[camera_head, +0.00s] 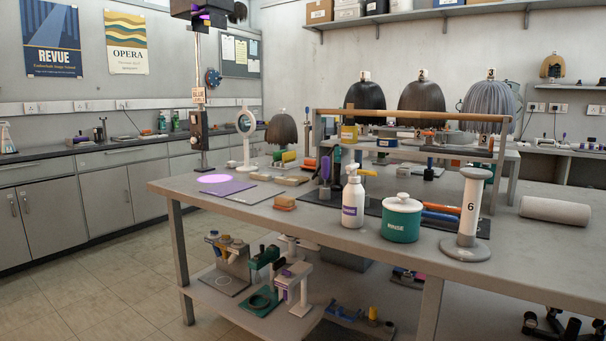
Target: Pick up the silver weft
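I cannot make out a piece that is surely the silver weft. The closest match in colour is a silver-grey head of hair (488,104), upright at the right end of the row behind the wooden rail. It stands apart from a dark head of hair (365,102) and a brown one (421,102), each with a small tag on top. Its lower part is partly hidden by the rail and its post. My gripper is not in view.
The grey workbench (330,235) holds a white pump bottle (353,203), a green RINSE jar (402,222), a white stand marked 6 (468,215) and a grey roll (555,211). The wooden rail (405,116) crosses before the hair. Floor (80,270) is clear at left.

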